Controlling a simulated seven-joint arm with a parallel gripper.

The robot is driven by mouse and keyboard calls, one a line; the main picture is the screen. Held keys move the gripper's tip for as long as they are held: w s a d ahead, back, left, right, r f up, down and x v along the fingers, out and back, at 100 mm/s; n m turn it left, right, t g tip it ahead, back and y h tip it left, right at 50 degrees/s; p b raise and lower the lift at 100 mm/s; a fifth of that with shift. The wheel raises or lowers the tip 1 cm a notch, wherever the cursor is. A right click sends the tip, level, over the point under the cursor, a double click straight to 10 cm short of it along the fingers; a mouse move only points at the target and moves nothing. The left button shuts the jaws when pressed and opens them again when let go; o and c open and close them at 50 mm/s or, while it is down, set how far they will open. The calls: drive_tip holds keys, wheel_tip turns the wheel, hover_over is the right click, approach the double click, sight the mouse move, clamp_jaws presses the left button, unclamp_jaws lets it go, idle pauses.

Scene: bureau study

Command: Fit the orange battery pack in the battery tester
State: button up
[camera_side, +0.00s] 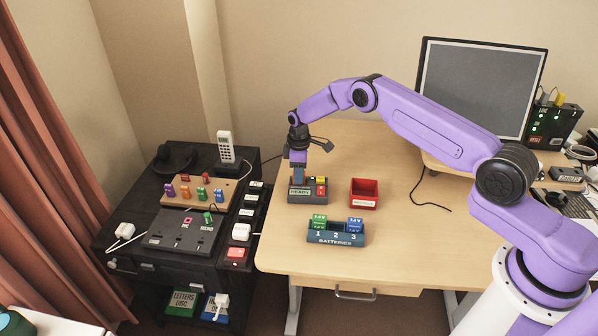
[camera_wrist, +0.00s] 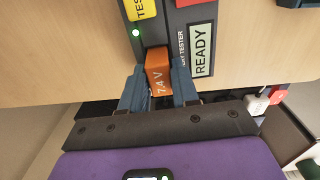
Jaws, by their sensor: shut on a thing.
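The orange battery pack (camera_wrist: 158,68), marked 7.4 V, is between the fingers of my gripper (camera_wrist: 159,86) in the wrist view. My gripper is shut on it. The pack's far end meets the dark battery tester (camera_wrist: 173,24); I cannot tell how deep it sits in the slot. The tester's display reads READY (camera_wrist: 201,50), and a green light (camera_wrist: 136,32) shows beside the pack. In the side view my gripper (camera_side: 298,173) points down over the left part of the tester (camera_side: 306,197), and mostly hides the pack.
A blue battery rack (camera_side: 335,239) stands in front, with a green pack (camera_side: 319,222) at 1, a blue pack (camera_side: 355,225) at 3 and 2 empty. A red bin (camera_side: 364,202) is right of the tester. A black cabinet (camera_side: 140,205) with devices stands left of the desk.

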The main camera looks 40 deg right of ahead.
drive_tip(key=shift+f, duration=0.15)
drive_tip(key=o, duration=1.3)
drive_tip(key=shift+c, duration=0.2)
drive_tip(key=shift+r, duration=3.55)
